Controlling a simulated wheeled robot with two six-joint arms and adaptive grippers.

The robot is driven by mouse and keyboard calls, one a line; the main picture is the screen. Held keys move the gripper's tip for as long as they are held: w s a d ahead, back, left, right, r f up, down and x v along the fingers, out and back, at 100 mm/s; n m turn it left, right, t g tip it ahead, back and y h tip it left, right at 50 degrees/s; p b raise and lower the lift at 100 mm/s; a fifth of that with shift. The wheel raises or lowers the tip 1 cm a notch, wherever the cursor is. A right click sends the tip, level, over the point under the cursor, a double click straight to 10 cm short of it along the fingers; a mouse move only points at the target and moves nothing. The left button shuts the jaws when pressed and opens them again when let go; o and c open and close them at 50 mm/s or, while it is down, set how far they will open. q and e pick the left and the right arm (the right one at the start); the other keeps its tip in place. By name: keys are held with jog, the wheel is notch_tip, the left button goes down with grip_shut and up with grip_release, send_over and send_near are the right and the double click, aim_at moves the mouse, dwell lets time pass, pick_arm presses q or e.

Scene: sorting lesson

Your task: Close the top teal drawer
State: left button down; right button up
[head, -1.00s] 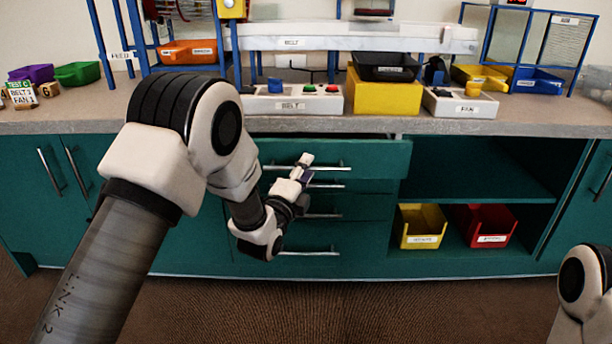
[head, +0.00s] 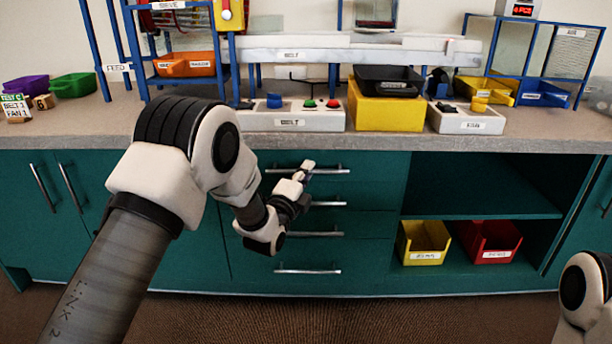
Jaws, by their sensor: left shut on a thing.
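The top teal drawer (head: 375,163) is in the middle of the teal cabinet, just under the grey counter. Its front looks flush with the drawers below, and no gap shows above it. Its silver bar handle (head: 330,170) runs across the front. My left gripper (head: 307,168) is at the left part of this handle, shut on it. Part of the handle is hidden behind the gripper. My right gripper is out of view; only a piece of my right arm shows at the lower right.
More teal drawers with bar handles (head: 308,271) lie below. An open shelf to the right holds a yellow bin (head: 423,258) and a red bin (head: 489,257). The counter (head: 565,141) above carries a belt model, control boxes and trays. The floor in front is clear.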

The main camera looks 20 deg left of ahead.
pick_arm(q)
jog(key=shift+w+a+f, duration=0.1)
jog(key=shift+w+a, duration=0.05)
jog(key=shift+w, duration=0.4)
jog(key=shift+r, duration=0.2)
jog(key=c, duration=1.7)
grip_release()
jog(key=shift+a, duration=0.1)
jog(key=o, duration=0.5)
jog(key=shift+w+f, duration=0.1)
jog(key=shift+w, duration=0.1)
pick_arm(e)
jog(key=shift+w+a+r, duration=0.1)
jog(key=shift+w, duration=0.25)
pick_arm(q)
jog(key=v, duration=1.2)
